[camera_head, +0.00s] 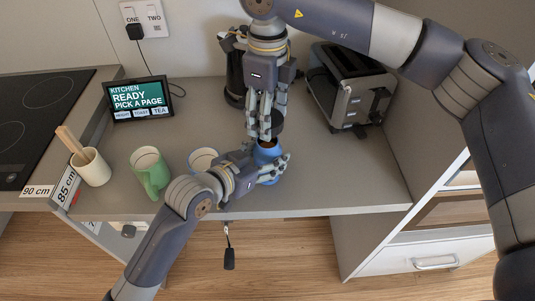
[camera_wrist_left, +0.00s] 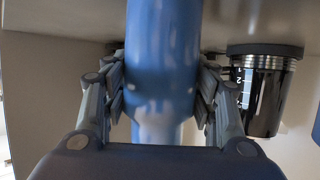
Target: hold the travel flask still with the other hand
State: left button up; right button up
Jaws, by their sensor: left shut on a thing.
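The blue travel flask (camera_head: 268,153) stands near the counter's front edge, its open top showing brown inside. My left gripper (camera_head: 275,170) reaches in from the left and is shut around the flask's side. In the left wrist view the flask (camera_wrist_left: 163,65) fills the middle between the two fingers (camera_wrist_left: 163,100). My right gripper (camera_head: 265,128) points down from above, its fingertips just over the flask's top. A dark round thing (camera_head: 278,123) shows beside the right fingers; I cannot tell whether they grip it.
A green mug (camera_head: 150,173), a partly hidden cup (camera_head: 203,159) and a beige cup with sticks (camera_head: 92,168) stand to the left. A toaster (camera_head: 350,88) and screen (camera_head: 139,99) stand behind. A dark threaded jar (camera_wrist_left: 262,90) shows right in the wrist view.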

jog(key=w+a+r, duration=0.1)
jog(key=w+r, duration=0.3)
jog(key=w, duration=0.4)
dwell(0.6)
jog(key=shift+a, duration=0.1)
pick_arm(q)
jog(key=o, duration=1.7)
jog(key=shift+a, duration=0.1)
jog(key=v, duration=1.2)
pick_arm(e)
jog(key=shift+s, duration=0.1)
